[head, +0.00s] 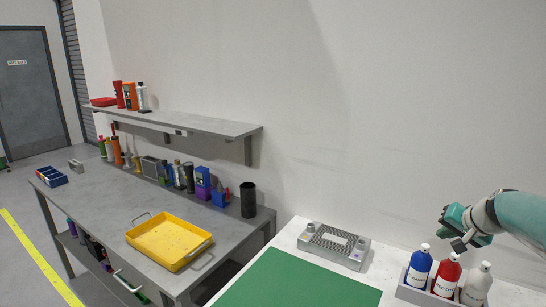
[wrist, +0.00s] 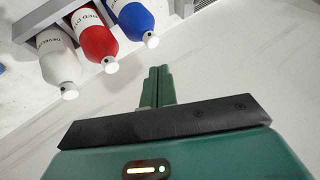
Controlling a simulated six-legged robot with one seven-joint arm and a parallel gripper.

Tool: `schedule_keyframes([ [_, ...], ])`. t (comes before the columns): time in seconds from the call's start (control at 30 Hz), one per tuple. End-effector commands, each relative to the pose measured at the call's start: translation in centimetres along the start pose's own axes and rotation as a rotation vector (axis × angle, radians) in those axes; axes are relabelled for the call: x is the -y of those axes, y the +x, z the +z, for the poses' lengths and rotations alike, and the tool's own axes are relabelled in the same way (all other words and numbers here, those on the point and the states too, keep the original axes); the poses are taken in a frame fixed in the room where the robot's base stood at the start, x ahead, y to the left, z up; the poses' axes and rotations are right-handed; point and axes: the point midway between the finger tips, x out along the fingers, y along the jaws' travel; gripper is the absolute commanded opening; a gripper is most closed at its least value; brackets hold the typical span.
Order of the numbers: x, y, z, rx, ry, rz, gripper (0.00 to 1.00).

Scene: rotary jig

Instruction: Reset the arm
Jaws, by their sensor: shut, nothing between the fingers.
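My gripper (head: 453,242) is at the right in the head view, above and close behind the bottles as seen there. In the wrist view its two green fingers (wrist: 158,87) are together, with nothing between them. Below it stand a blue bottle (head: 418,270), a red bottle (head: 446,276) and a white bottle (head: 476,285) in a grey holder (head: 412,292). In the wrist view the white (wrist: 57,55), red (wrist: 94,36) and blue (wrist: 131,18) bottles show at the upper left, apart from the fingers.
A grey jig-like device (head: 334,246) sits on the white table (head: 290,240) behind a green mat (head: 290,282). A yellow tray (head: 168,241) lies on the grey workbench (head: 95,200) at left. A wall shelf (head: 190,122) hangs above the bench. The green mat is clear.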

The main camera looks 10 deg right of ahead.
Motion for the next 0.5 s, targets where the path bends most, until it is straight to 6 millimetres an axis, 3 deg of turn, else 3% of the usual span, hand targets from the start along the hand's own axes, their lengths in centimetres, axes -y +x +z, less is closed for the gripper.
schedule_keyframes([
  [0.03, 2.1, 0.2, 1.5, 0.027, -0.045, 0.015, 0.00],
  [0.2, 7.0, 0.2, 6.4, 0.098, -0.164, 0.067, 0.00],
  [0.5, 13.1, -2.4, 14.7, 0.171, -0.349, 0.139, 0.00],
])
